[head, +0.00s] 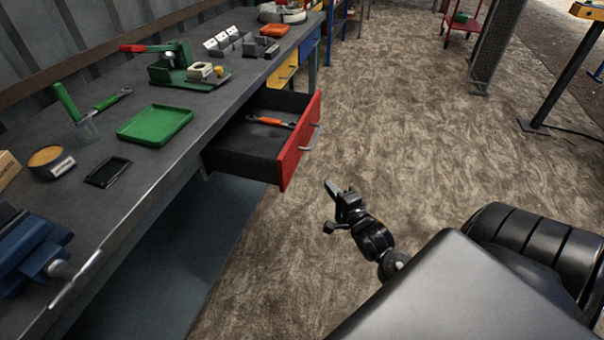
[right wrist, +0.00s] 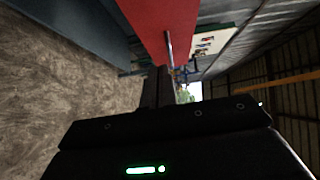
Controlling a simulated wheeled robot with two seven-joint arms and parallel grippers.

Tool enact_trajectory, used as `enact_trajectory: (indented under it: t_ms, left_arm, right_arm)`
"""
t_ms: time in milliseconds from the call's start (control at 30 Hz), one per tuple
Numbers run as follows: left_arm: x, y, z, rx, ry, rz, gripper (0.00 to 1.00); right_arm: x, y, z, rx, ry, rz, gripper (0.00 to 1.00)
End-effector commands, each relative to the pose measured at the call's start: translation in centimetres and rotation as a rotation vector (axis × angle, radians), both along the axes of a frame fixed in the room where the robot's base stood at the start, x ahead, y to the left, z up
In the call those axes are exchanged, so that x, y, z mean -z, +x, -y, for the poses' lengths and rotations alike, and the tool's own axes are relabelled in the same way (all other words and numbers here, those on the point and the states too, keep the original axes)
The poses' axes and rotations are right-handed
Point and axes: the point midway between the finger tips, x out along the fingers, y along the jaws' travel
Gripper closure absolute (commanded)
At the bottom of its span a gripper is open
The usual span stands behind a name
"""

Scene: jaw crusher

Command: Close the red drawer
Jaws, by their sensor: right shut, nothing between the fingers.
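The red drawer (head: 299,142) is pulled out from under the workbench in the head view. An orange-handled tool (head: 271,122) lies inside it. Its front carries a metal handle (head: 311,137). My right gripper (head: 331,189) is shut and empty, in the air to the lower right of the drawer front and apart from it in the head view. In the right wrist view the red drawer front (right wrist: 160,28) and its handle (right wrist: 169,47) show sideways beyond the dark fingers (right wrist: 157,85). My left gripper is not in view.
The workbench (head: 140,185) runs along the left, with a green tray (head: 154,124), a green press (head: 175,65), a blue vise (head: 28,250) and a black tray on top. A yellow drawer (head: 283,70) and a blue drawer sit farther back.

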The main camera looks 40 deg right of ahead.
Motion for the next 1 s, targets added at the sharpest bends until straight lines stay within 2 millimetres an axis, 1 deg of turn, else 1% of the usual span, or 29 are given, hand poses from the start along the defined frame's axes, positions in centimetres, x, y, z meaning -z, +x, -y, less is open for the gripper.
enact_trajectory:
  t_ms: [100,200,267,367,467,600,800,900,1000]
  left_arm:
    - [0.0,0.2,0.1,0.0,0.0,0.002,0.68]
    - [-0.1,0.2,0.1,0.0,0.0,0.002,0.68]
    - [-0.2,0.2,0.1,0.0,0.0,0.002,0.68]
    - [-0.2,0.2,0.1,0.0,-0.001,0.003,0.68]
    - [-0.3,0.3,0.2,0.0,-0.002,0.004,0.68]
    - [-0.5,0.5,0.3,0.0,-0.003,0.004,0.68]
    - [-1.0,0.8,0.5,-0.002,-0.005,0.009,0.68]
    - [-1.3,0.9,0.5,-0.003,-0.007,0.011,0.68]
    - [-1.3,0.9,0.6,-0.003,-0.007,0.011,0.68]
  right_arm:
    - [-0.8,-0.1,0.0,0.0,0.02,0.026,1.0]
    - [-0.9,0.1,0.1,0.0,0.022,0.026,1.0]
    - [-1.0,0.4,0.1,-0.001,0.021,0.027,1.0]
    - [-0.9,1.6,0.3,0.0,0.021,0.026,1.0]
    - [-0.9,3.3,0.7,0.0,0.02,0.027,1.0]
    - [-0.9,6.3,1.2,-0.001,0.019,0.027,1.0]
    - [-0.9,10.1,1.9,-0.001,0.019,0.025,1.0]
    - [-0.8,11.3,0.8,-0.001,0.022,0.025,1.0]
    - [-0.8,12.2,0.1,-0.001,0.021,0.025,1.0]
